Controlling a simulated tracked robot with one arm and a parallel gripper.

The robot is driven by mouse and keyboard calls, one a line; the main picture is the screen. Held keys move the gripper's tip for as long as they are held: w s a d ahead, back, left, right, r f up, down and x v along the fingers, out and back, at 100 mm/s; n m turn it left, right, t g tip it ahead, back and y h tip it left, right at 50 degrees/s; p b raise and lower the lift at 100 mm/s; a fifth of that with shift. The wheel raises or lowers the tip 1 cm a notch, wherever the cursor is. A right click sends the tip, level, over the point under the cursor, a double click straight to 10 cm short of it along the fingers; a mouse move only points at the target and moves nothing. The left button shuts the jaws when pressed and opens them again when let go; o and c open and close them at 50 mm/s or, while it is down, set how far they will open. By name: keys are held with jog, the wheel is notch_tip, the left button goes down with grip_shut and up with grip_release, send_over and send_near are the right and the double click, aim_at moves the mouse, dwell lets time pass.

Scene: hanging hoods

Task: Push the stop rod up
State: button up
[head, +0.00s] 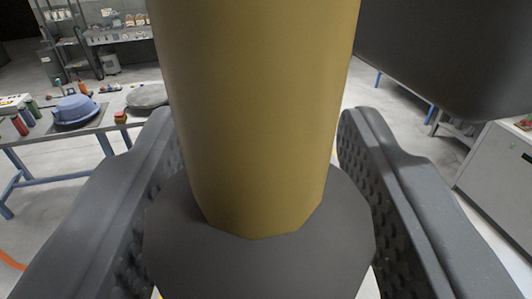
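A thick yellow-brown cylinder, which looks like the stop rod (255,90), fills the middle of the head view and runs up out of the top edge. At its lower end is a wide dark grey disc (260,265). My gripper (260,115) has its two dark, ridged fingers wide apart, one on each side of the rod and disc. The disc hides part of both finger pads. I cannot tell whether the pads touch the disc. The rod's upper end is out of view.
A large dark hanging body (445,55) is at the upper right, close by. A grey cabinet (500,165) stands at the right. Shelves are far back.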

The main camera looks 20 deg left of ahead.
jog(key=shift+o, duration=0.2)
jog(key=b+v, duration=0.2)
jog(key=v, duration=1.2)
jog(key=shift+w+f, duration=0.1)
